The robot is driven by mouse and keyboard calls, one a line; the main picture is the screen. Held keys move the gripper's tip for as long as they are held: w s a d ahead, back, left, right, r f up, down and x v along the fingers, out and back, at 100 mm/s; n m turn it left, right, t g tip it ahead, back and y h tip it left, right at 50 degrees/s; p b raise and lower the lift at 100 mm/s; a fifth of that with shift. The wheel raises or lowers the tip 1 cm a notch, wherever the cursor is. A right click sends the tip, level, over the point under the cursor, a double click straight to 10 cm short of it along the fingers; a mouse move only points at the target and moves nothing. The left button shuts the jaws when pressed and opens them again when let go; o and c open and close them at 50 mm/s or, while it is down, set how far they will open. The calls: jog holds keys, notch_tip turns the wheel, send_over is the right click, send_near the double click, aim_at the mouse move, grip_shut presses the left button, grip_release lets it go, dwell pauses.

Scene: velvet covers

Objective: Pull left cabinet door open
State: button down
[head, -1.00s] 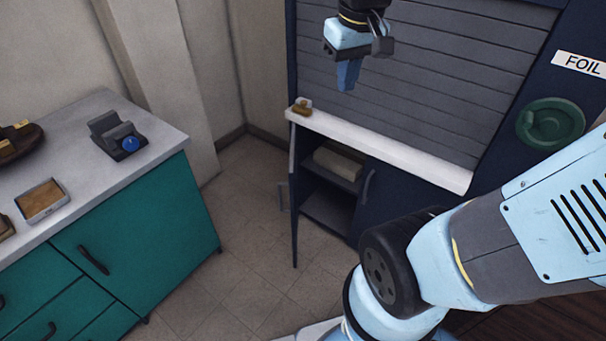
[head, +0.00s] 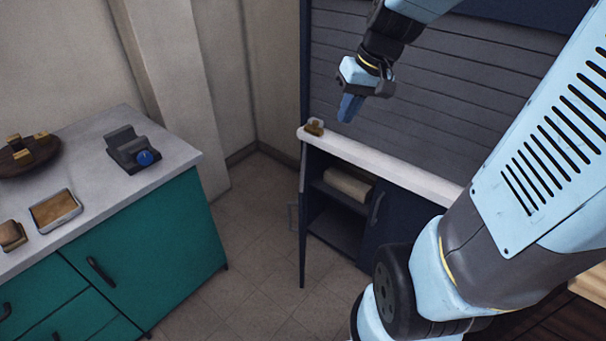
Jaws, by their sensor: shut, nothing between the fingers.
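The dark blue cabinet stands under a white counter ledge (head: 395,166). Its left door (head: 302,225) is swung open and seen nearly edge-on, with its handle (head: 292,217) on the outer side. The open compartment shows a shelf with a pale rolled or folded item (head: 347,186). The right door (head: 385,222) is shut and has a dark handle (head: 376,208). My gripper (head: 349,108) is above the ledge, in front of the grey slatted shutter, pointing down. Its fingers are together and empty, well apart from the left door.
A small brass-coloured object (head: 315,127) sits on the ledge's left end. A teal cabinet (head: 150,250) with a grey top stands at left, holding a dark device with a blue knob (head: 133,150), a tray (head: 56,209) and other items. Tiled floor (head: 245,245) between the cabinets is clear.

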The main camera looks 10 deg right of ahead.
jog(key=w+d+f+m+y, duration=0.1)
jog(key=w+d+f+y, duration=0.3)
jog(key=f, duration=0.8)
jog(key=w+d+f+m, duration=0.2)
jog(key=w+f, duration=0.4)
jog(key=f, duration=0.6)
jog(key=w+d+f+m+y, duration=0.1)
jog(key=w+d+f+y, duration=0.3)
jog(key=f, duration=0.7)
jog(key=w+a+f+h, duration=0.1)
jog(key=w+a+f, duration=0.1)
jog(key=a, duration=0.4)
jog(key=w+a+f+h, duration=0.1)
jog(key=w+a+f, duration=0.1)
jog(key=a+f, duration=0.3)
jog(key=shift+w+a, duration=0.15)
jog(key=shift+a, duration=0.3)
